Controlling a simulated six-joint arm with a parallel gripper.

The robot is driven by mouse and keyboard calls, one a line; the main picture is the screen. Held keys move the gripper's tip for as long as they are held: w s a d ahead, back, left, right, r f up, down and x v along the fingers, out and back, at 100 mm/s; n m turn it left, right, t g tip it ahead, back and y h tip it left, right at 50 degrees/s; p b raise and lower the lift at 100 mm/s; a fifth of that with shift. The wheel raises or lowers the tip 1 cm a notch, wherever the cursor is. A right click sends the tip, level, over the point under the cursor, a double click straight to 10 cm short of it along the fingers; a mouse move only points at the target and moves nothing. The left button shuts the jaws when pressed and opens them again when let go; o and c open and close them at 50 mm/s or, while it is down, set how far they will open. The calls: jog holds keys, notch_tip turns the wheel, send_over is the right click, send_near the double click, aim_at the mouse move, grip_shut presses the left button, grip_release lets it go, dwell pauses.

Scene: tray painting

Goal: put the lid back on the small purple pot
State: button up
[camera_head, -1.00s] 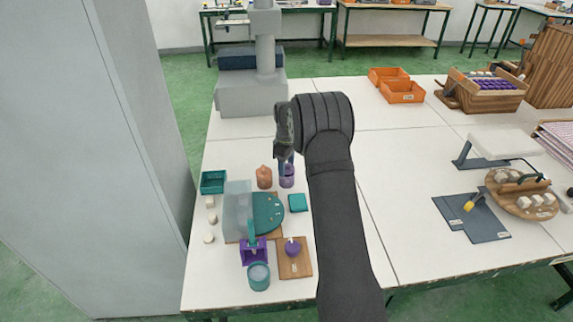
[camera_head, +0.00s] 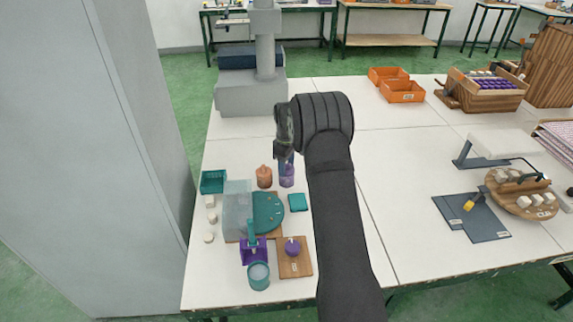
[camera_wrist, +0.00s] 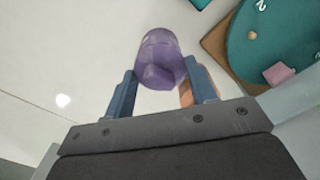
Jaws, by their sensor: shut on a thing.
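A small purple pot (camera_head: 287,180) stands upright on the white table at the left, beside an orange pot. My gripper (camera_head: 284,158) points down directly above the purple pot. In the wrist view, the pot (camera_wrist: 158,42) shows as a pale purple cylinder, with a darker purple piece, apparently the lid (camera_wrist: 162,76), at its near end. The fingers of my gripper (camera_wrist: 163,84) stand on either side of this darker piece. My gripper is shut on it. The lid overlaps the pot; I cannot tell whether it is seated.
The orange pot (camera_head: 264,177) stands close on the left. A teal square (camera_head: 298,202) and a teal round plate (camera_head: 268,212) lie nearer. A wooden board (camera_head: 299,268) carries a purple round thing (camera_head: 293,248). A teal box (camera_head: 213,182) is further left. Bare table lies behind the pots.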

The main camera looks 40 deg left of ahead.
dwell(0.4)
jog(key=o, duration=1.5)
jog(key=shift+r, duration=3.5)
grip_shut()
jog(key=shift+f, duration=0.2)
